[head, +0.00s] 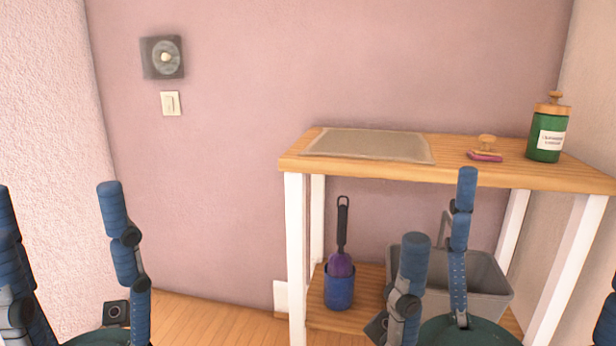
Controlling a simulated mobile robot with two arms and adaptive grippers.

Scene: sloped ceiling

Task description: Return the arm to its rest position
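My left gripper (57,190) is at the lower left, with its blue jointed fingers pointing up and spread wide apart. It is open, with nothing between the fingers. My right gripper (505,255) is at the lower right, in front of the wooden table (455,171). Its blue fingers also stand up and apart, with no thing held between them. One finger hides part of the table's front edge, and one at the right edge is cut off. The lower parts of both arms are out of view.
A mat (368,145), a pink brush with a wooden knob (486,149) and a green jar (546,138) are on the tabletop. A blue cup holding a purple-headed utensil (339,288) and a grey bin (482,272) stand below. The floor (205,318) left of the table is clear.

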